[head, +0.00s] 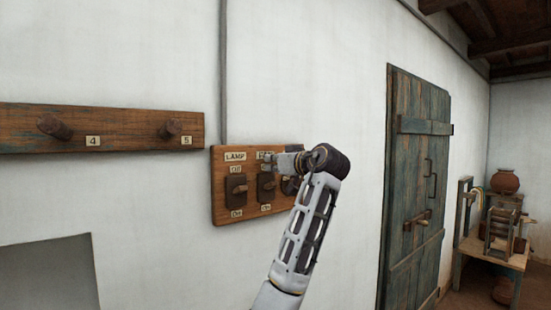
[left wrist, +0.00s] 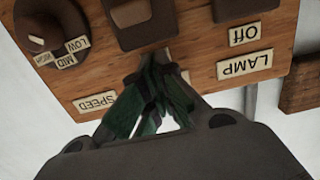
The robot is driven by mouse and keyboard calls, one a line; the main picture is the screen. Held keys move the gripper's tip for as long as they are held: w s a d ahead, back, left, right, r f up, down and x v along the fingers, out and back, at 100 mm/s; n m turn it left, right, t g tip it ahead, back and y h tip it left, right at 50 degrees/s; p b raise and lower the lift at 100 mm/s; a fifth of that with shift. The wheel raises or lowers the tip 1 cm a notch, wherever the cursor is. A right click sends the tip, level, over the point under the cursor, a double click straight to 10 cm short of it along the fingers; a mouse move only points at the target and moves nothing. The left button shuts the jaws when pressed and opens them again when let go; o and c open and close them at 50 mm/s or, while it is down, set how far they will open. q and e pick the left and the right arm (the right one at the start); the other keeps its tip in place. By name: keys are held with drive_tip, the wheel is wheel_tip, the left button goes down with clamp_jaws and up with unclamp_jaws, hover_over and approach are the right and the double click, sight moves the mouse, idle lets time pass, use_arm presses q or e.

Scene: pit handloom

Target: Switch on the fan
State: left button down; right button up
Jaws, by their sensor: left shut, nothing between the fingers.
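A wooden switch board (head: 222,205) is fixed on the white wall. It carries a lamp switch (head: 236,191) on the left and a fan switch (head: 266,188) in the middle, with Off marked above and On below. The fan label is mostly hidden by my left gripper (head: 274,162). That gripper is shut and empty, its tips at the top edge of the middle switch. In the left wrist view the board appears upside down, with my shut fingertips (left wrist: 156,60) by the dark middle switch (left wrist: 140,22); I cannot tell whether they touch. The switch lever's setting is unclear.
A speed knob (left wrist: 45,22) sits beside the fan switch, partly behind my wrist in the head view. A peg rail (head: 110,130) is to the left, a conduit (head: 223,70) runs above the board, and a blue-green door (head: 410,180) is to the right.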

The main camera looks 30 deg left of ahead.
sight(267, 187)
use_arm(q)
drive_tip(key=shift+s+d+f, duration=0.15)
drive_tip(key=shift+d+f, duration=0.35)
drive_tip(key=shift+f, duration=0.3)
drive_tip(key=shift+s+d+f+p, duration=0.15)
drive_tip(key=shift+f+p, duration=0.25)
drive_tip(key=shift+f, duration=0.15)
drive_tip(key=shift+f, duration=0.1)
drive_tip(key=shift+y+b, duration=0.5)
drive_tip(key=shift+b, duration=0.6)
